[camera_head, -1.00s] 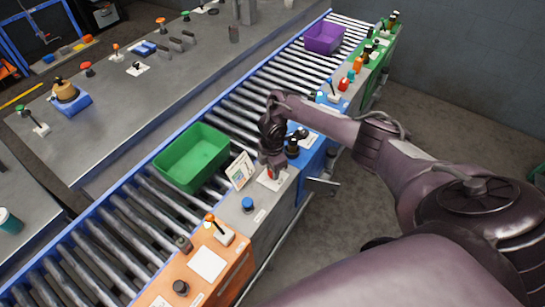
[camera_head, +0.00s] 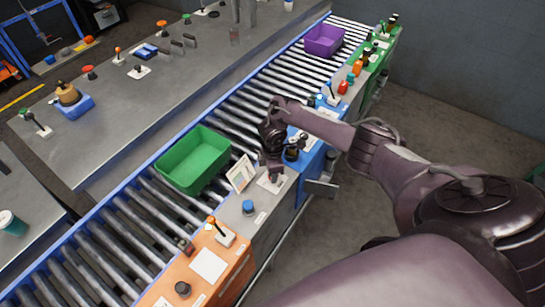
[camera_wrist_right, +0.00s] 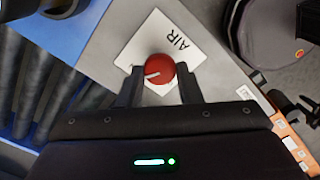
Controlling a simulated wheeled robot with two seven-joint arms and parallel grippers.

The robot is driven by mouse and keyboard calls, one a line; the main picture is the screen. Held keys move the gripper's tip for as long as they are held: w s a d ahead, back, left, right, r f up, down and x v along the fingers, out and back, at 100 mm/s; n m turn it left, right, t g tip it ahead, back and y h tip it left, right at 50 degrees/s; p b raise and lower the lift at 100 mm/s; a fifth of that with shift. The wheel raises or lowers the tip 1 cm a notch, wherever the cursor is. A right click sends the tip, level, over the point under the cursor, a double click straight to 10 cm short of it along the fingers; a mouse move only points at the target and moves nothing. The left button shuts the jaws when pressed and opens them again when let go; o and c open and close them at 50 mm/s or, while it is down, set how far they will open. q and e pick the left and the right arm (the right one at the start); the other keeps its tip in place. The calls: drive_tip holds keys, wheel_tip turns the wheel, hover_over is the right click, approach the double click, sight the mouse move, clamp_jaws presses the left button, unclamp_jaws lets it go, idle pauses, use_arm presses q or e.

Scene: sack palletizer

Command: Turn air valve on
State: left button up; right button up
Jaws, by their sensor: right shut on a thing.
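The air valve is a round red knob (camera_wrist_right: 160,69) with a white pointer line, on a white plate marked AIR (camera_wrist_right: 185,42) in the right wrist view. The plate (camera_head: 270,184) also shows in the head view, on the grey section of the console beside the conveyor. My right gripper (camera_wrist_right: 160,80) has a finger on each side of the knob and is shut on it. In the head view, my right gripper (camera_head: 273,172) points down over the plate and hides the knob. My left gripper is out of view.
A blue button (camera_head: 248,207) and an upright picture card (camera_head: 241,173) stand near the plate. The orange console section (camera_head: 208,264) has a lever. A green bin (camera_head: 195,160) and a purple bin (camera_head: 324,40) sit on the roller conveyor.

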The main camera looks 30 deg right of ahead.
drive_tip(key=o, duration=1)
drive_tip(key=shift+r, duration=0.1)
wheel_tip(320, 180, up, 8)
drive_tip(key=shift+f, duration=0.15)
drive_tip(key=shift+f, duration=0.1)
